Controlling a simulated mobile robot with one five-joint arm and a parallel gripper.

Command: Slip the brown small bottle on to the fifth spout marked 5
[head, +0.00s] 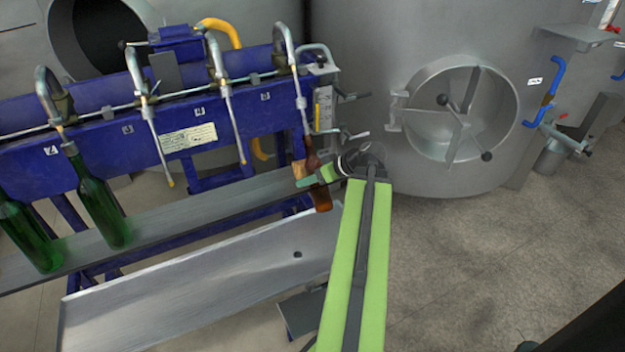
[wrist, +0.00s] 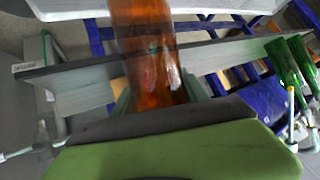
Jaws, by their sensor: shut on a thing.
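The brown small bottle (head: 321,197) is in my gripper (head: 316,178), roughly upright at the right end of the filler. Its brown glass fills the upper middle of the wrist view (wrist: 150,40), between my fingers (wrist: 158,98). The rightmost spout (head: 302,105) hangs from the blue rail beside the last number plate (head: 265,97), which is too small to read surely. The spout's lower end meets the bottle's neck (head: 310,148) in the head view. I cannot tell whether it is inside the mouth or just in front of or behind it.
Green bottles (head: 103,205) stand on the grey shelf (head: 185,212) at the left, one under a left spout. Two middle spouts (head: 232,110) hang free. A metal tray (head: 200,275) lies below. A steel tank (head: 400,60) stands behind on the right.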

